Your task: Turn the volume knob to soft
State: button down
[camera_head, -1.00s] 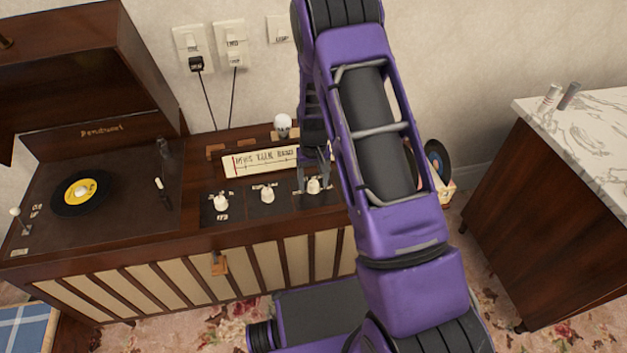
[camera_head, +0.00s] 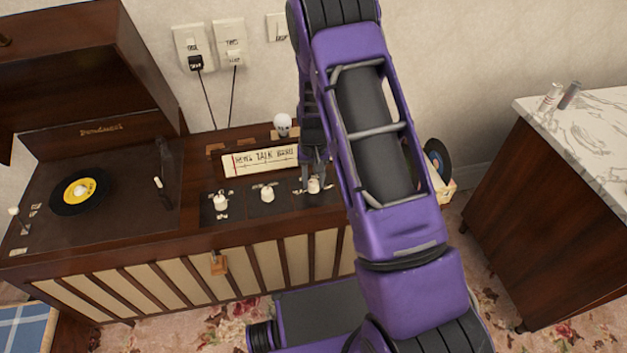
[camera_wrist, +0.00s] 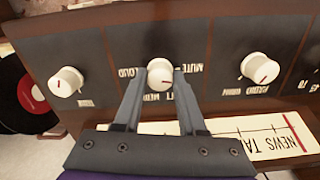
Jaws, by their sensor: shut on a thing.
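The volume knob (camera_wrist: 160,72) is a round white knob with a small red mark on its face. The words LOUD, MUTE and MED, upside down in the wrist view, are printed around it; my fingers partly cover the lettering. My gripper (camera_wrist: 160,88) is shut on the knob, with one finger on each side. In the head view my gripper (camera_head: 314,178) reaches down onto the same knob (camera_head: 314,186), the rightmost white knob visible beside my arm. The exact direction of the knob's mark is hard to tell.
Similar white knobs flank it in the wrist view, one left (camera_wrist: 66,81) and one right (camera_wrist: 259,68). A dial strip (camera_head: 258,161) and a pale skull-like ornament (camera_head: 282,125) are behind. A turntable record (camera_head: 80,192) is left; a marble-topped cabinet (camera_head: 590,135) stands right.

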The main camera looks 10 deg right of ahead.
aim_at(313, 182)
jog(key=m, duration=0.5)
jog(key=shift+m, duration=2.4)
jog(key=shift+c, duration=2.4)
grip_release()
notch_tip(313, 182, up, 18)
jog(key=p, duration=0.1)
jog(key=shift+f+p, duration=0.25)
jog(key=shift+p, duration=0.1)
